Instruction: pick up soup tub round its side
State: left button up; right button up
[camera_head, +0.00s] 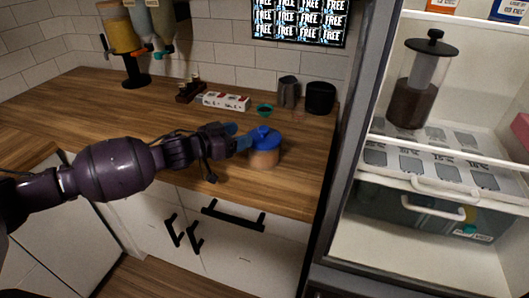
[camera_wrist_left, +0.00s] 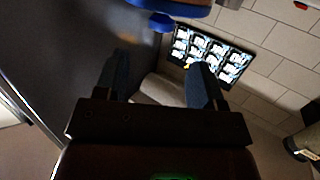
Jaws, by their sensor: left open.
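The soup tub (camera_head: 264,157) is a tan round tub with a blue lid. It stands upright on the wooden counter near its front edge. My left gripper (camera_head: 241,138) is open beside the tub's left side, with its blue fingers toward the lid; contact cannot be told from the head view. In the left wrist view the gripper (camera_wrist_left: 159,65) shows its two fingers apart with nothing clearly between them. The tub (camera_wrist_left: 180,9) shows there only in part, at the top edge beyond the fingertips. My right gripper is not in view.
Behind the tub are a small green bowl (camera_head: 264,110), a white box (camera_head: 226,101), a grey pitcher (camera_head: 288,92) and a black canister (camera_head: 320,97). Dispensers (camera_head: 124,36) stand back left. The counter's left middle is clear.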

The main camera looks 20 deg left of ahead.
aim_at(259, 130)
pick_arm(q)
jog(key=x, duration=0.4)
jog(key=shift+f+b+x, duration=0.15)
jog(key=shift+x, duration=1.15)
jog(key=shift+f+b+x, duration=0.15)
jog(key=shift+x, duration=1.15)
jog(key=shift+a, duration=0.15)
grip_shut()
